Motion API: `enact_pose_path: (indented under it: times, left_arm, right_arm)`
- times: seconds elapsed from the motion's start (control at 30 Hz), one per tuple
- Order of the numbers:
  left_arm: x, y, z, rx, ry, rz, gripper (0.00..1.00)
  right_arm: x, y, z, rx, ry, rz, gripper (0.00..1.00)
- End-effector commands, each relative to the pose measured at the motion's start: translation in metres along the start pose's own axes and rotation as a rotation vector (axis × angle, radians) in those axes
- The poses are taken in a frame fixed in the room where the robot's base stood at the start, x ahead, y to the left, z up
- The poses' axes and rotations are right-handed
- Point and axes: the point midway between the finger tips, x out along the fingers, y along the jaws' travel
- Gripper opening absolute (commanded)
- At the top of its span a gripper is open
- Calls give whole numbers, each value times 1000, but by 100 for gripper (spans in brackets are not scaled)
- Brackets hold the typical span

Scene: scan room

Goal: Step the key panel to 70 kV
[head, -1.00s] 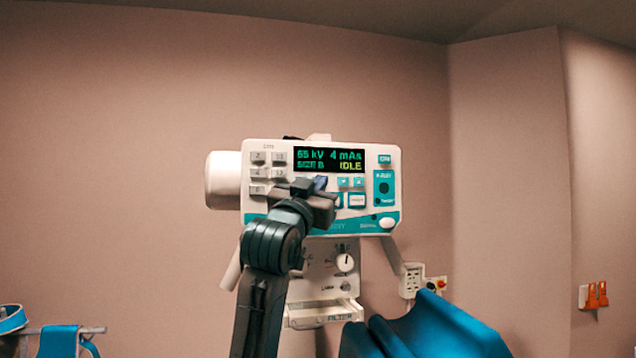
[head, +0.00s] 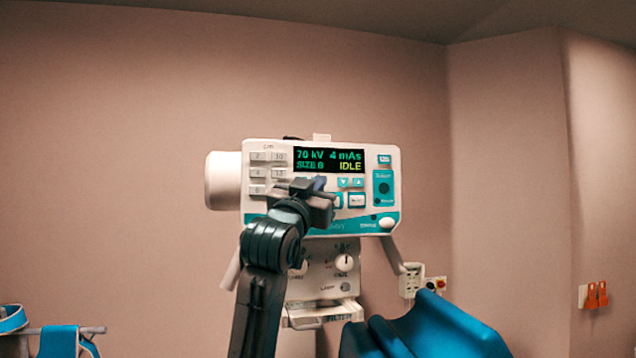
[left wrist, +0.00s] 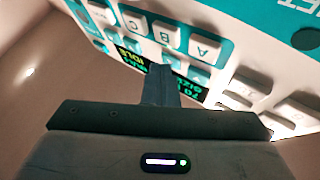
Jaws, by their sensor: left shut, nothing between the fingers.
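The key panel (head: 372,215) is a white and teal unit facing me in the head view. Its display (head: 328,160) reads 70 kV, 4 mAs, SIZE B and IDLE. My left gripper (head: 318,186) is shut and empty, in front of the panel just below the display, and hides some keys there. In the left wrist view the panel appears upside down, with teal and white keys (left wrist: 168,33) beyond the shut fingers (left wrist: 160,85). I cannot tell whether the fingertips touch a key. My right gripper is not in view.
Below the panel are a knob section (head: 345,263) and a filter tray (head: 325,315). A wall socket (head: 411,280) and orange hooks (head: 597,295) are to the right.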

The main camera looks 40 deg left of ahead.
Motion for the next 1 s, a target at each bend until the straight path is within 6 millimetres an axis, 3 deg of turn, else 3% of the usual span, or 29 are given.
enact_pose_path:
  times: [1.0]
  left_arm:
    - [-19,15,-15,-1,1,2,0]
  right_arm:
    - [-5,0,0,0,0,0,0]
